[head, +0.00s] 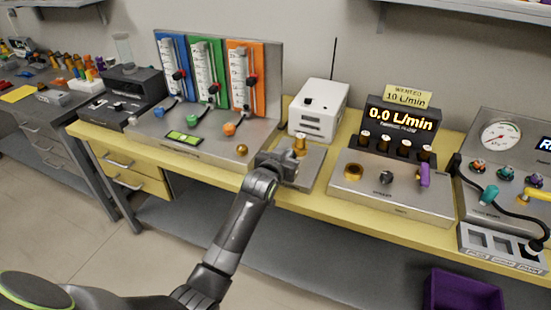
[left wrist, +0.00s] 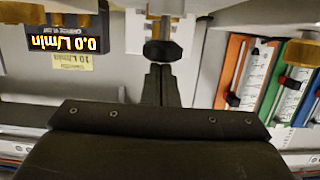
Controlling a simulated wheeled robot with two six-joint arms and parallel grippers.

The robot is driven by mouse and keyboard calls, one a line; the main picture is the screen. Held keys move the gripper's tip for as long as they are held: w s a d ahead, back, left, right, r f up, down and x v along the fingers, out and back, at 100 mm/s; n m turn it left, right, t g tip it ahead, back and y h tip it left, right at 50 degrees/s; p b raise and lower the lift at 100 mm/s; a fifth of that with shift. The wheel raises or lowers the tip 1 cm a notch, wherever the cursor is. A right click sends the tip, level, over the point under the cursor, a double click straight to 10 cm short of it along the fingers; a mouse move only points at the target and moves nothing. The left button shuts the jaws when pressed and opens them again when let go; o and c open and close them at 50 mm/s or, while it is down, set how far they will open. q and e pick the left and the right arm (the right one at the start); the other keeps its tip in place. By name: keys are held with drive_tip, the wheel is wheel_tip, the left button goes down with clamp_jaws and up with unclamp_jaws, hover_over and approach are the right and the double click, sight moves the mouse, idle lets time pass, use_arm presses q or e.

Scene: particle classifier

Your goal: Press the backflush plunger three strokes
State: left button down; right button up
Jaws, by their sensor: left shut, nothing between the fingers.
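The backflush plunger appears to be the brass post (head: 300,144) on a small metal plate (head: 312,160) in front of the white box. In the left wrist view a black knob (left wrist: 162,50) with brass behind it is just beyond my fingertips. My left gripper (head: 287,160) is shut and empty beside the post, low over the bench's front part; it also shows in the left wrist view (left wrist: 160,72). I cannot tell whether the fingertips touch the knob. The gripper hides part of the plate. My right gripper is not in view.
The white box (head: 318,109) with an antenna stands behind. To the left is a panel with blue, green and orange flow meters (head: 207,75). To the right is a console (head: 392,185) reading 0.0 L/min. A purple bin (head: 463,291) sits below the yellow bench.

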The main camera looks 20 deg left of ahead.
use_arm(q)
drive_tip(key=r+v, duration=0.1)
drive_tip(key=v, duration=0.9)
drive_tip(key=shift+r, duration=0.25)
idle(0.8)
